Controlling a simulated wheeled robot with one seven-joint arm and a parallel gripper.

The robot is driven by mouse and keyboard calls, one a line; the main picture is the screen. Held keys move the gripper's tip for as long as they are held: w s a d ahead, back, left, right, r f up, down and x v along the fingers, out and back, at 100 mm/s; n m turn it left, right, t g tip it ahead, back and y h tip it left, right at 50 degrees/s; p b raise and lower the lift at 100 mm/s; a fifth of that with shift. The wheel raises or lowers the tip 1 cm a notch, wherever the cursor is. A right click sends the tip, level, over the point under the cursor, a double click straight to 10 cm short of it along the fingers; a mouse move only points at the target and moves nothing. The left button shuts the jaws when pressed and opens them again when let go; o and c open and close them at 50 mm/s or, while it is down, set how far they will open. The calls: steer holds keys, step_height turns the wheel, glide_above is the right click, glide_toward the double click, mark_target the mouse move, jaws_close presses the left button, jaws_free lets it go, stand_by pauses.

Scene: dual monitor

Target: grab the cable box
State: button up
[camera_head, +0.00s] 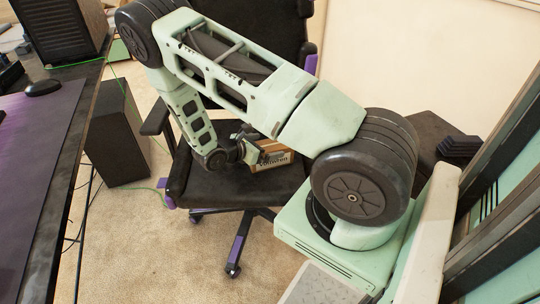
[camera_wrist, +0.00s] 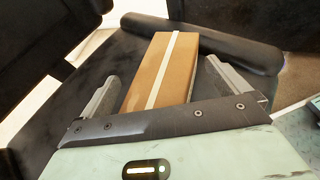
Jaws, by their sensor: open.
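The cable box is a brown cardboard box (camera_head: 272,158) lying on the black seat of the office chair in the head view. In the wrist view the box (camera_wrist: 178,62) shows its brown top with a pale strip of tape along it. My gripper (camera_head: 258,150) is at the box's left end in the head view. In the wrist view my gripper (camera_wrist: 157,88) is open, with one finger on each side of the box's near part. I cannot tell whether either finger touches it. The near end of the box is hidden behind the gripper body.
The box rests on the chair seat (camera_head: 225,192), with an armrest (camera_head: 156,118) at left and the backrest (camera_head: 262,28) behind. A desk (camera_head: 45,180) stands at left, with a black speaker-like cabinet (camera_head: 118,135) beside it. Carpet (camera_head: 150,250) is open in front.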

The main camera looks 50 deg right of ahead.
steer(key=c, duration=1.3)
